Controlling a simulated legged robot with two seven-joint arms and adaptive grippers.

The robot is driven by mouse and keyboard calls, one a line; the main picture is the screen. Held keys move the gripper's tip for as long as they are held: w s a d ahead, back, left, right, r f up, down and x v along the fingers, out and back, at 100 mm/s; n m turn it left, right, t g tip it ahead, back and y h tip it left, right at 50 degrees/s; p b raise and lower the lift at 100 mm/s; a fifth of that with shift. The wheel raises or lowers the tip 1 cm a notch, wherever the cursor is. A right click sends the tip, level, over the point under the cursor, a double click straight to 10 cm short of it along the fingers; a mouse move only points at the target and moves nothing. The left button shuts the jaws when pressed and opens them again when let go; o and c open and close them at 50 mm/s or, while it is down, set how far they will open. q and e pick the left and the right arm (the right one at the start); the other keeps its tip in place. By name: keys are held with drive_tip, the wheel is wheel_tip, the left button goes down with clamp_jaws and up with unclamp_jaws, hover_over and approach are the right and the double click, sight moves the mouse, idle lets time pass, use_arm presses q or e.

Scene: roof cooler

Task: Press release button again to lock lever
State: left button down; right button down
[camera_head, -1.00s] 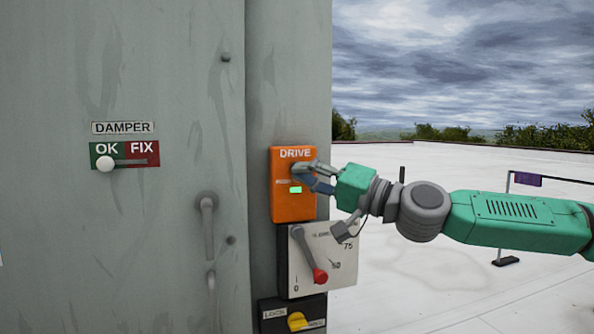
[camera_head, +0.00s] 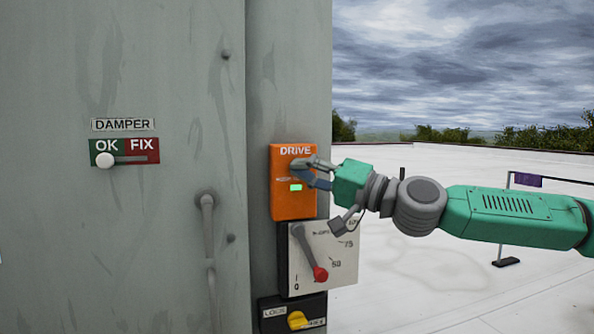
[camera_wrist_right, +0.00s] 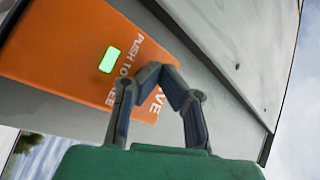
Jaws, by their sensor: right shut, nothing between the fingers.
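The orange DRIVE box (camera_head: 284,205) is on the grey cabinet's side panel, with a lit green indicator (camera_head: 296,187) on its front. My right gripper (camera_head: 296,165) is shut and empty, its fingertips at the upper part of the box face. In the right wrist view the gripper (camera_wrist_right: 158,72) covers part of the "PUSH TO" lettering on the box (camera_wrist_right: 65,50); the release button is hidden, and contact cannot be told. Below, the grey lever (camera_head: 306,246) with a red knob (camera_head: 320,274) slants down to the right over a white scale plate (camera_head: 340,252). My left gripper is out of view.
A yellow knob (camera_head: 297,320) on a black plate sits below the lever. The DAMPER slider (camera_head: 105,161) stands at OK on the left, and a grey door handle (camera_head: 207,215) juts out. Open white roof (camera_head: 420,285) lies to the right.

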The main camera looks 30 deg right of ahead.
drive_tip(key=shift+w, duration=0.1)
idle(0.4)
drive_tip(key=shift+r, duration=0.1)
drive_tip(key=shift+s+a, duration=0.1)
drive_tip(key=shift+s, duration=0.5)
drive_tip(key=shift+p, duration=0.35)
drive_tip(key=s+p, duration=0.2)
drive_tip(key=s, duration=0.1)
drive_tip(key=s+a+p, duration=0.1)
drive_tip(key=s+p, duration=0.1)
drive_tip(key=shift+s+a, duration=0.2)
drive_tip(key=shift+s, duration=0.2)
